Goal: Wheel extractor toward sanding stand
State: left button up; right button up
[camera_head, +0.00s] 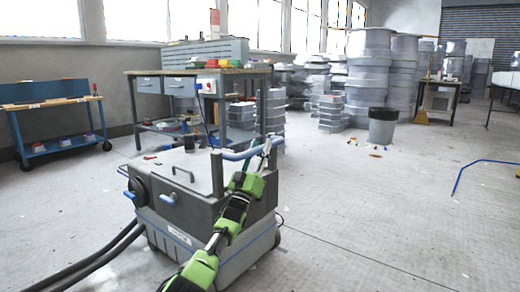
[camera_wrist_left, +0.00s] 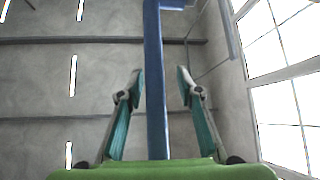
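The extractor (camera_head: 205,188), a grey wheeled box with a blue stripe and black hoses, stands on the floor in the head view. A blue handle bar (camera_head: 238,155) runs along its top right side. My left gripper (camera_head: 266,150) reaches over the extractor's right side to this handle. In the left wrist view, the blue bar (camera_wrist_left: 156,110) passes between the two spread fingers of the gripper (camera_wrist_left: 160,75), with gaps on both sides. I cannot tell which bench is the sanding stand. My right gripper is not in view.
A workbench (camera_head: 205,72) with coloured items stands behind the extractor. A blue cart (camera_head: 60,140) is at the left. Stacked grey moulds (camera_head: 368,75) and a dark bin (camera_head: 382,127) stand at the back.

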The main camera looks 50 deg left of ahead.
pick_arm(q)
jog(key=shift+d, duration=0.15)
jog(key=shift+s+d+f, duration=0.1)
jog(key=shift+f, duration=0.2)
jog(key=v, duration=1.1)
jog(key=shift+s, duration=0.2)
